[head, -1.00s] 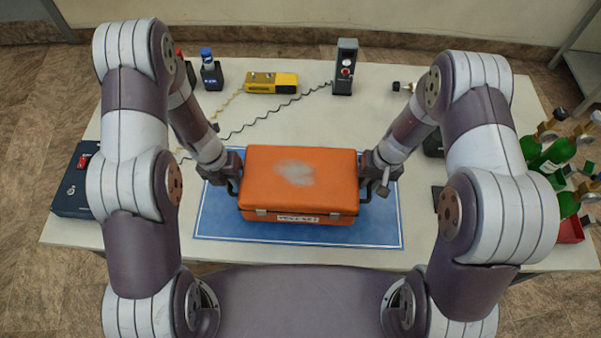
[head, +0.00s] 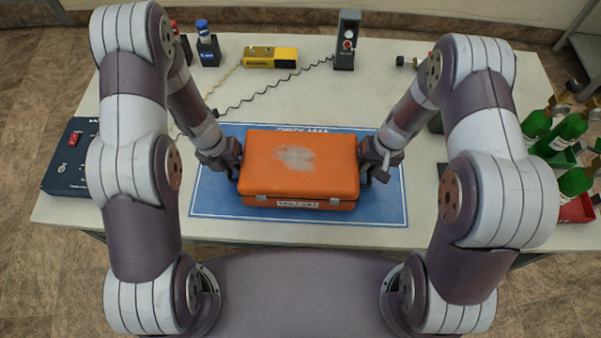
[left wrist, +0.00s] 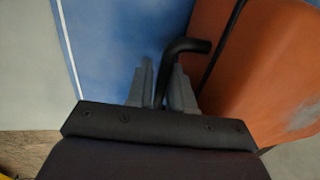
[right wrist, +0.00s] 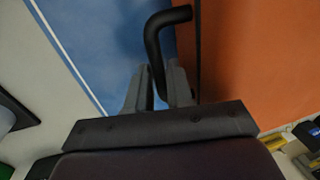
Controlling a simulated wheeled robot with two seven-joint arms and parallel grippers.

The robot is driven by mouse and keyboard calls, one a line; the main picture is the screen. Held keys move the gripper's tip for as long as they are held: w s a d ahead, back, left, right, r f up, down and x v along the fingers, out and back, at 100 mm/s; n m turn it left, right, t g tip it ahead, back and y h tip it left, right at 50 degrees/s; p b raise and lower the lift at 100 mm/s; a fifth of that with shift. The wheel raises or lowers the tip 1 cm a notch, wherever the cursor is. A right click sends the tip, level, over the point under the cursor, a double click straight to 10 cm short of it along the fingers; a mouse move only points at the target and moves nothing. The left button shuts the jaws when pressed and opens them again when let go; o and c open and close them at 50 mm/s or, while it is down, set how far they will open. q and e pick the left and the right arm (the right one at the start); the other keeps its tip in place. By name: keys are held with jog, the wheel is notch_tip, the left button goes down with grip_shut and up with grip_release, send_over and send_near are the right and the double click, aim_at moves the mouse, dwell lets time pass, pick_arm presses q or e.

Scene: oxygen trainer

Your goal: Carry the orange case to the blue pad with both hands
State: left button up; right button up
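The orange case (head: 300,165) is level over the blue pad (head: 375,208), within its outline; I cannot tell whether it touches the pad. My left gripper (head: 229,160) is at the case's left side, shut on a black side handle (left wrist: 184,47) that passes between its fingers (left wrist: 158,85). My right gripper (head: 374,162) is at the right side, shut on the other black handle (right wrist: 166,18), between its fingers (right wrist: 160,88). The case's underside is hidden.
A dark blue box with a red switch (head: 72,160) stands left on the table. A yellow device (head: 270,57) and a grey upright unit (head: 347,40) stand at the back.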

pick_arm(q)
jog(key=o, duration=0.3)
jog(key=shift+w+r, duration=0.1)
jog(key=shift+r, duration=0.05)
pick_arm(e)
jog(key=o, duration=0.3)
jog(key=shift+r, duration=0.15)
pick_arm(q)
jog(key=shift+r, duration=0.1)
pick_arm(e)
jog(key=shift+s, duration=0.1)
jog(key=shift+r, duration=0.4)
pick_arm(q)
notch_tip(320, 180, up, 8)
jog(key=a, duration=0.1)
jog(key=shift+a+f, duration=0.2)
jog(key=shift+a, duration=0.05)
pick_arm(e)
notch_tip(320, 180, up, 11)
jog(key=d, duration=0.2)
jog(key=shift+d, duration=0.15)
